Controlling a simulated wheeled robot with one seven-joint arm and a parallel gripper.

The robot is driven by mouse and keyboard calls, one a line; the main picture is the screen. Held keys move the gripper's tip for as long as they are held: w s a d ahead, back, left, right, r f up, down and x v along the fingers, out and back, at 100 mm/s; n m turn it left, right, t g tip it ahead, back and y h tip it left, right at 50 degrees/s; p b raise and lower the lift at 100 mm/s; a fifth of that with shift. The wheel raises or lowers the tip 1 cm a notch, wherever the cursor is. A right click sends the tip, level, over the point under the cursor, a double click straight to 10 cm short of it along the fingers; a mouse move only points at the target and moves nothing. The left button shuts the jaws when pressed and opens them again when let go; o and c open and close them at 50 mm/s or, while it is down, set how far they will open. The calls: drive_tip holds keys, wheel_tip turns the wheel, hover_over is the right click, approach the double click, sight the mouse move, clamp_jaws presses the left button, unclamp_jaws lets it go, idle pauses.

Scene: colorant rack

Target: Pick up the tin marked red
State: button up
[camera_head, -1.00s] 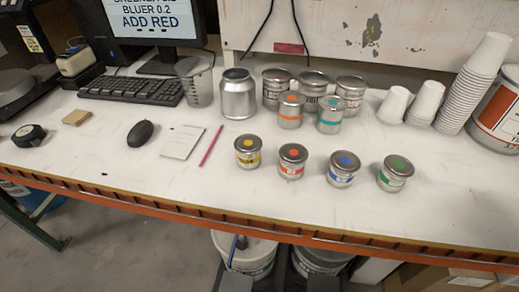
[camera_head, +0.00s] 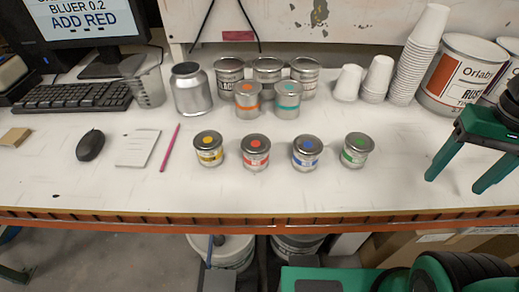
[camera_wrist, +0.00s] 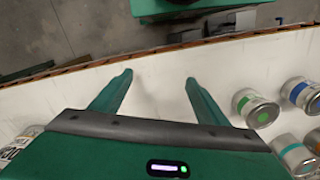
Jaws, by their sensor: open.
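The tin marked red (camera_head: 255,153) is a small silver tin with a red dot on its lid and a red label band. It stands upright in a front row, with the yellow tin (camera_head: 209,149) on its left and the blue tin (camera_head: 306,154) and green tin (camera_head: 355,151) on its right. My gripper (camera_head: 454,185) is open and empty over the right part of the bench, well right of the red tin. In the wrist view, my gripper (camera_wrist: 158,77) has bare white bench between its fingers. The green tin (camera_wrist: 256,108) and blue tin (camera_wrist: 301,94) show there, but not the red one.
Behind the row stand an orange-marked tin (camera_head: 247,100), a teal-marked tin (camera_head: 287,100) and larger grey cans. Paper cups (camera_head: 378,79) and a large can (camera_head: 457,75) stand at the back right. A pink pencil (camera_head: 170,147) lies left. The bench's front strip is clear.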

drive_tip(key=w+a+r+n, duration=0.2)
drive_tip(key=w+a+n, duration=0.1)
drive_tip(key=a, duration=0.3)
drive_tip(key=w+a+r+n, duration=0.2)
drive_tip(key=w+a+n, duration=0.2)
drive_tip(key=a, duration=0.3)
drive_tip(key=w+a+r+n, duration=0.2)
drive_tip(key=w+a+n, duration=0.2)
drive_tip(key=a, duration=0.2)
drive_tip(key=shift+a+n, duration=0.25)
drive_tip(key=shift+n, duration=0.05)
drive_tip(key=a+r+n, duration=0.2)
drive_tip(key=a+n, duration=0.3)
drive_tip(key=a, duration=0.7)
drive_tip(key=n, duration=0.4)
approach(255, 143)
drive_tip(key=shift+d, duration=0.35)
wheel_tip(255, 143, down, 5)
drive_tip(key=shift+a+f, duration=0.15)
drive_tip(key=shift+f, duration=1.2)
drive_tip(key=shift+a+f, duration=0.15)
drive_tip(key=shift+f, duration=1.15)
